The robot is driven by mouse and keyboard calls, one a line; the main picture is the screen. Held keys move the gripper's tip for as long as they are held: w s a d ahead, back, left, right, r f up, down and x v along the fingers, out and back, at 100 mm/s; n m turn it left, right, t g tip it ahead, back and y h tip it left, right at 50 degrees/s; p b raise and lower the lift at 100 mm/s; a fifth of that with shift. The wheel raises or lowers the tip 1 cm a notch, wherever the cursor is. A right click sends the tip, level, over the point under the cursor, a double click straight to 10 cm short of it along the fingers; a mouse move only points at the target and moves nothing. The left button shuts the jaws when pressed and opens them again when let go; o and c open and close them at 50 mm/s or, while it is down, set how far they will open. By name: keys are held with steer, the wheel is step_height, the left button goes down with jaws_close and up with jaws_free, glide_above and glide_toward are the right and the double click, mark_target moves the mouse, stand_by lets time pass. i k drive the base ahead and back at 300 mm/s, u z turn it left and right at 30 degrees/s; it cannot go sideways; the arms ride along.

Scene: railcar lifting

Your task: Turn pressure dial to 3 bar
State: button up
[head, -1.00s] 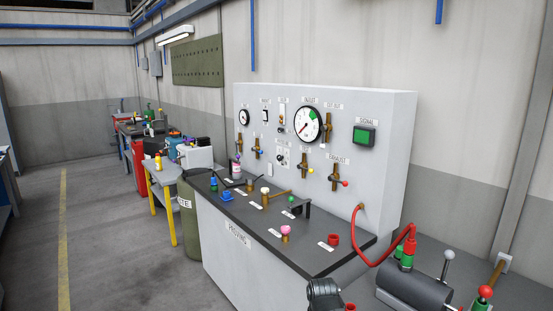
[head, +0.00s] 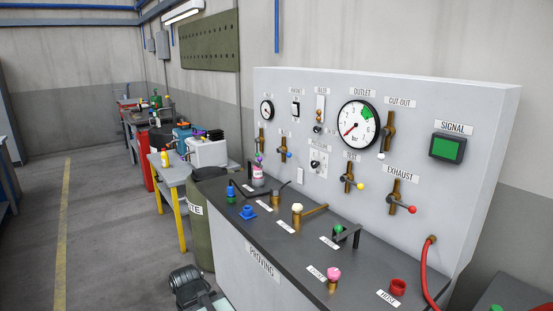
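The large round OUTLET gauge (head: 357,123) is on the upper part of the grey proving panel, with a white face and black rim. Its red needle points to the lower left, at the low end of the scale, and a green band covers the upper right. A small dark knob on a white scale plate (head: 318,160) sits left of and below the gauge; its label and setting are too small to read. A dark part of my arm (head: 188,285) shows at the bottom, left of the bench. My gripper's fingers are not visible, and nothing of mine touches the panel.
Brass valves with coloured knobs line the panel, including EXHAUST (head: 396,200). A green SIGNAL light (head: 447,149) is at right. The bench top (head: 300,250) carries upright fittings and a red ring (head: 398,286). A red hose (head: 427,270) hangs at right. Open floor (head: 110,240) lies left.

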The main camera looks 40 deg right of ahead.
mark_target(313, 164)
steer(key=u, duration=0.2)
steer(key=i, duration=2.2)
steer(key=z, duration=0.3)
